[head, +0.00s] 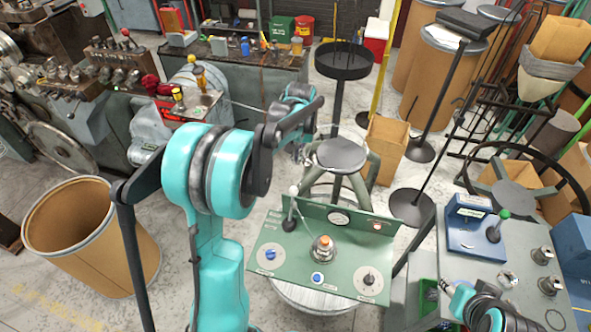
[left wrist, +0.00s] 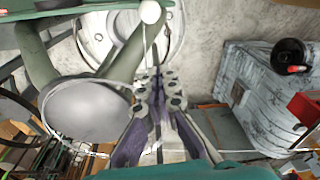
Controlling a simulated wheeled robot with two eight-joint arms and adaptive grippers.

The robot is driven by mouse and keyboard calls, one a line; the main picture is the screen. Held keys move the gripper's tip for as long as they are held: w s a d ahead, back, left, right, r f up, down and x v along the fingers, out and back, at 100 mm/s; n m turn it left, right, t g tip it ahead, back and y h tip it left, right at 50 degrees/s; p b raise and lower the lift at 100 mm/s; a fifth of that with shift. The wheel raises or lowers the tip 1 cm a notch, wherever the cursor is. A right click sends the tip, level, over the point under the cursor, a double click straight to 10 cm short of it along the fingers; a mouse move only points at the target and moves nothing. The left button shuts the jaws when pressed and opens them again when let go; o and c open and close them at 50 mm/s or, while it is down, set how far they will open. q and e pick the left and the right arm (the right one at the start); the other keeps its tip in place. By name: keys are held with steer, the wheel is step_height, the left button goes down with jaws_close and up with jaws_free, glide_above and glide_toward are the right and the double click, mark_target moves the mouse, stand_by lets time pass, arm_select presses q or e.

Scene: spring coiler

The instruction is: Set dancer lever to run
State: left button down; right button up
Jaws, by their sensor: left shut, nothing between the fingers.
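A green control panel (head: 335,255) stands in the middle of the head view. A lever with a pale ball knob (head: 293,190) rises from a black base at its left part. The same ball (left wrist: 150,12) shows on a thin rod in the left wrist view, just beyond my fingertips; I cannot tell whether they touch. My left gripper (head: 302,155) is small and partly hidden behind its arm in the head view. In the left wrist view its fingers (left wrist: 160,82) are shut and empty. My right gripper (head: 446,286) is at the lower right, its fingers unclear. The lever's labels are unreadable.
The panel carries dials, a red-orange knob (head: 323,242) and blue knobs. A round stool-like stand (head: 341,153) is behind it. A blue box (head: 475,228) and a green-knobbed lever (head: 503,215) are at the right. A cardboard drum (head: 90,235) stands left. Machines line the back.

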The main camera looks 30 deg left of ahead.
mark_target(292, 203)
arm_select(q)
steer(key=s+f, duration=0.1)
steer(key=f, duration=0.1)
steer(key=s+f+b, duration=0.1)
steer(key=f, duration=0.2)
steer(key=s+d+f+b, duration=0.1)
steer(key=f, duration=0.2)
steer(key=shift+w+a+f, duration=0.1)
steer(key=shift+s, duration=0.2)
